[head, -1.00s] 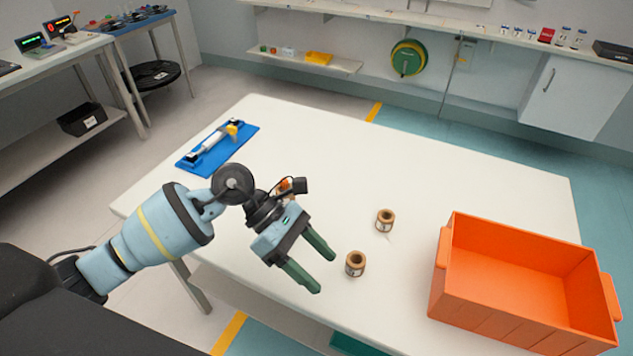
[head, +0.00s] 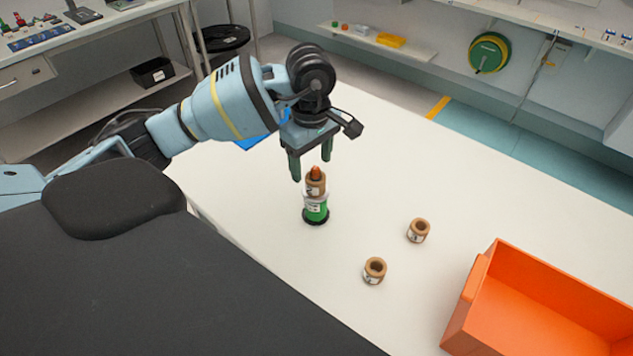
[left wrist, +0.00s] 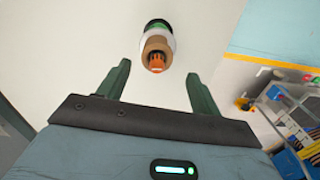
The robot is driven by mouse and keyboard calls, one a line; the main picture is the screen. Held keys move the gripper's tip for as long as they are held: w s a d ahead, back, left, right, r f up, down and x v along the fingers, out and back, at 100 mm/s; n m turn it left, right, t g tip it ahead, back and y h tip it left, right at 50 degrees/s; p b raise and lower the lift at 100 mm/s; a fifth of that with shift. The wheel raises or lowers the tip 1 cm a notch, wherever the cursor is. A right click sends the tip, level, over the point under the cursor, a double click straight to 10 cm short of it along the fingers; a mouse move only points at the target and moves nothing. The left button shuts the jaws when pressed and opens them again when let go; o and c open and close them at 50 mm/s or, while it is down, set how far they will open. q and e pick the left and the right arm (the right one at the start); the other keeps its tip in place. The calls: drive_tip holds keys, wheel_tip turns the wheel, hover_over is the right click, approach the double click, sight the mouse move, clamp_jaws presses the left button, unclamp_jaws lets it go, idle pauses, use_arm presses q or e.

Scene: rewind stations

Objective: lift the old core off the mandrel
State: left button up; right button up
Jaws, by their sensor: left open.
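The mandrel (head: 316,214) stands upright on the white table, with a green body, a dark base and an orange tip. The old core (head: 316,188), a brown ring, sits around it near the top, with a whitish band below. In the left wrist view the core (left wrist: 155,46) shows end-on around the orange tip, just beyond the fingertips. My left gripper (head: 311,170) is open and points down, its green fingers just above the core and apart from it. My right gripper is not in view.
Two loose brown cores stand on the white table (head: 240,200), one farther back (head: 419,230) and one nearer (head: 375,270). An orange crate (head: 470,300) is at the right. The table's back right is clear.

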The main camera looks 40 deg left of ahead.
sight(315, 178)
use_arm(q)
drive_tip(key=shift+w+d+f, duration=0.15)
drive_tip(key=shift+f, duration=1.25)
drive_tip(key=shift+w+d+f, duration=0.1)
drive_tip(key=shift+f, duration=1.3)
drive_tip(key=c, duration=1.1)
drive_tip(key=shift+o, duration=0.2)
drive_tip(key=shift+r, duration=0.15)
